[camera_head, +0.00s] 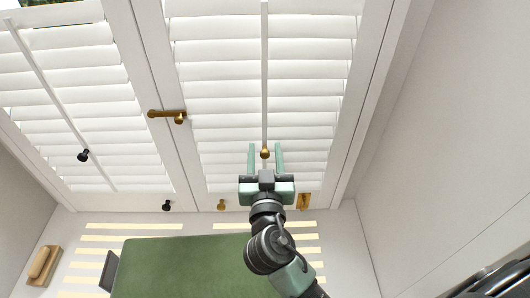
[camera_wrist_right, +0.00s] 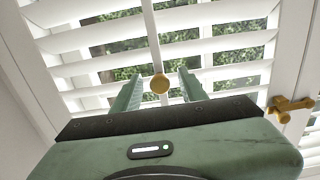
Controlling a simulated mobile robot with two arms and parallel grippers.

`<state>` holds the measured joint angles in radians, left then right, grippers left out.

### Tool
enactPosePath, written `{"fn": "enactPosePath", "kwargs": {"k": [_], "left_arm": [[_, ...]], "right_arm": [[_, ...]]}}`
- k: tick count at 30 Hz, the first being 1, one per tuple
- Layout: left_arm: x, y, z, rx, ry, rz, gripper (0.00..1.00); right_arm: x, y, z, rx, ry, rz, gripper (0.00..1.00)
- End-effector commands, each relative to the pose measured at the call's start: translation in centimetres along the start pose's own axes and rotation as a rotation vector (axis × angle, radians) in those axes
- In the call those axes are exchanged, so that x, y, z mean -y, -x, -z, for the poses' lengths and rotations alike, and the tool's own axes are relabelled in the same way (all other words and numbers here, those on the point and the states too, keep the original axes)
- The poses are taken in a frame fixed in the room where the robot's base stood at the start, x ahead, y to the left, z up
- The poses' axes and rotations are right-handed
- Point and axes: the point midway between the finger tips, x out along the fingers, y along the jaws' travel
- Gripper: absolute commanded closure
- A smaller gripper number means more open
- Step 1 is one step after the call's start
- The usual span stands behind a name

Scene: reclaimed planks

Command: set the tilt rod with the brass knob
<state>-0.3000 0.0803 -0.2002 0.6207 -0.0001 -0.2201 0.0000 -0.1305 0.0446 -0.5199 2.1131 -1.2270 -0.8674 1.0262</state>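My right gripper (camera_head: 265,150) is open, with one green finger on each side of the knob. In the right wrist view the knob (camera_wrist_right: 160,84) sits between the two spread fingers (camera_wrist_right: 158,82), with gaps on both sides. Greenery shows between the louvres there, so they are partly open. The left panel has its own rod (camera_head: 47,75) with a black knob (camera_head: 83,155). My left gripper is not in view.
A brass latch (camera_head: 168,115) sits on the stile between the panels; it also shows in the right wrist view (camera_wrist_right: 290,107). A green cushioned surface (camera_head: 190,265) and a wooden wall piece (camera_head: 43,265) lie below.

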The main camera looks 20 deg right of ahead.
Motion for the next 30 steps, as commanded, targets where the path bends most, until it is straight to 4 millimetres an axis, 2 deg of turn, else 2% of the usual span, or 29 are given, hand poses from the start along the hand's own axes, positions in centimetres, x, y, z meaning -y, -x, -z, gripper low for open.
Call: {"fn": "enactPosePath", "kwargs": {"k": [5,15,20,30], "left_arm": [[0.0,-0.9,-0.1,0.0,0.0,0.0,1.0],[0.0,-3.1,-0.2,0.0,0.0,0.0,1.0],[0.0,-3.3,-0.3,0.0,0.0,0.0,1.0],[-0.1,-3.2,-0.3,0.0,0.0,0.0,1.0]], "right_arm": [[0.1,1.5,-0.4,0.003,-0.003,0.002,0.57],[0.0,6.9,-0.3,0.002,-0.002,0.0,0.57],[0.0,7.8,-0.1,0.0,-0.001,-0.001,0.57],[0.0,7.8,0.0,0.0,0.0,-0.001,0.57]]}}
